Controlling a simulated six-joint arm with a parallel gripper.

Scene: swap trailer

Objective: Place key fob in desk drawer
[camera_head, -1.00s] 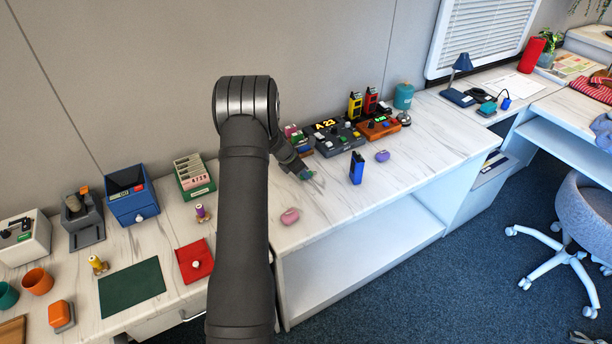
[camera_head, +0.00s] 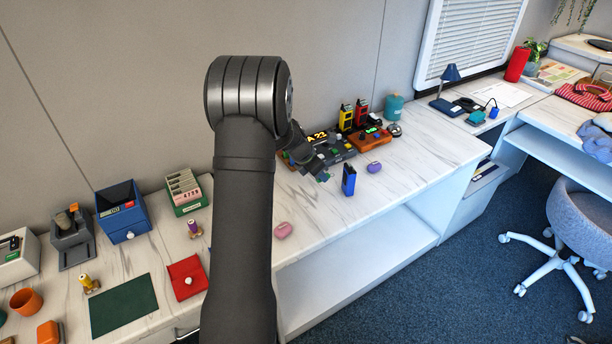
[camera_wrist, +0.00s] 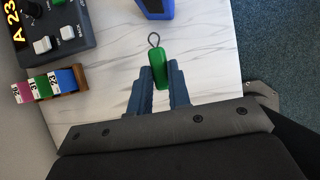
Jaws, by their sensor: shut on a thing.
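My gripper (camera_wrist: 158,84) is shut on a green key fob (camera_wrist: 158,66) with a dark wire loop at its far end. It holds the fob over the white marble-look counter (camera_wrist: 115,95), in front of a blue device. In the head view my gripper (camera_head: 324,176) is small, left of that upright blue device (camera_head: 349,180), and the fob is hard to make out. A desk drawer front with a metal handle (camera_head: 187,334) shows partly at the bottom, beside my arm.
A dark number console (camera_head: 330,150), an orange console (camera_head: 372,141) and yellow and red radios stand behind my gripper. A purple item (camera_head: 374,167) and a pink item (camera_head: 283,230) lie on the counter. The counter toward the right is clear. A chair (camera_head: 570,215) stands at right.

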